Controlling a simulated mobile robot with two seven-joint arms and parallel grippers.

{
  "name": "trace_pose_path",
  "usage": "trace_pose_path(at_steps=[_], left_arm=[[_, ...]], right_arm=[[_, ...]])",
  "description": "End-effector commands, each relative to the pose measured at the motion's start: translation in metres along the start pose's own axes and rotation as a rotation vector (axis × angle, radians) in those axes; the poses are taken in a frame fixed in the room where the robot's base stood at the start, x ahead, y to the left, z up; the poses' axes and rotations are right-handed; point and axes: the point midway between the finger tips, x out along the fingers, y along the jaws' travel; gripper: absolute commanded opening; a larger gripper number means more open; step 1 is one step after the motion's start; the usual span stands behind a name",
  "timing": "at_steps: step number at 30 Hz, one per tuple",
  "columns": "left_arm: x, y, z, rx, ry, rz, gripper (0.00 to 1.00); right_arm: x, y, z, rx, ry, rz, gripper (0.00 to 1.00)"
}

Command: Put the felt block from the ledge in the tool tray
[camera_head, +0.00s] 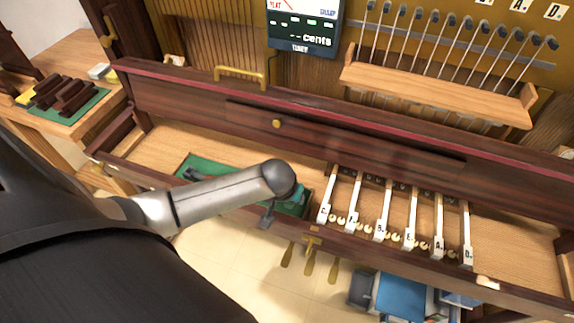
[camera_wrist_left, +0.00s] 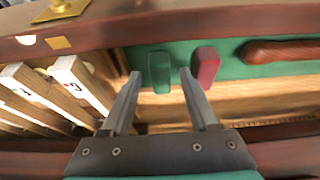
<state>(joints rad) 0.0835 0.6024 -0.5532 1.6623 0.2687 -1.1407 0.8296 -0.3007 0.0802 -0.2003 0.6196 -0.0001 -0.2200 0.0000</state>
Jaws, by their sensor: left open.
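My left gripper (camera_head: 284,204) reaches over the piano's wooden key bed, just left of the white keys. In the left wrist view it is open (camera_wrist_left: 160,74), with nothing held between its fingers. A small green block (camera_wrist_left: 160,69) shows between the fingertips, and a dark red block (camera_wrist_left: 206,66) lies just right of it. Both are on or over a green-lined surface (camera_wrist_left: 229,72), which looks like the tool tray; it shows in the head view (camera_head: 213,164), partly hidden by my arm. I cannot tell which block is felt. My right gripper is out of view.
Several white keys (camera_head: 355,205) stand close to the right of the gripper. A brown wooden handle (camera_wrist_left: 285,50) lies on the green lining. The long wooden fallboard (camera_head: 360,130) rises behind. A side table (camera_head: 90,70) with dark blocks is at far left.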

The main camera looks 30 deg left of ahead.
Motion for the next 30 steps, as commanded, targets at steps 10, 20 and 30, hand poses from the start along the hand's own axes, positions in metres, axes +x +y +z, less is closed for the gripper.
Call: trace_pose_path(at_steps=[10,20,30], left_arm=[[-0.068,0.000,-0.002,0.000,0.001,0.001,0.61],[-0.112,0.000,-0.001,-0.001,0.000,0.000,0.61],[-0.117,0.000,0.000,-0.002,-0.001,-0.001,0.61]], right_arm=[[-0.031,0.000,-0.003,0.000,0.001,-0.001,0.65],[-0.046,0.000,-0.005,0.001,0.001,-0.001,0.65],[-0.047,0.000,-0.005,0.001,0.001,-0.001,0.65]])
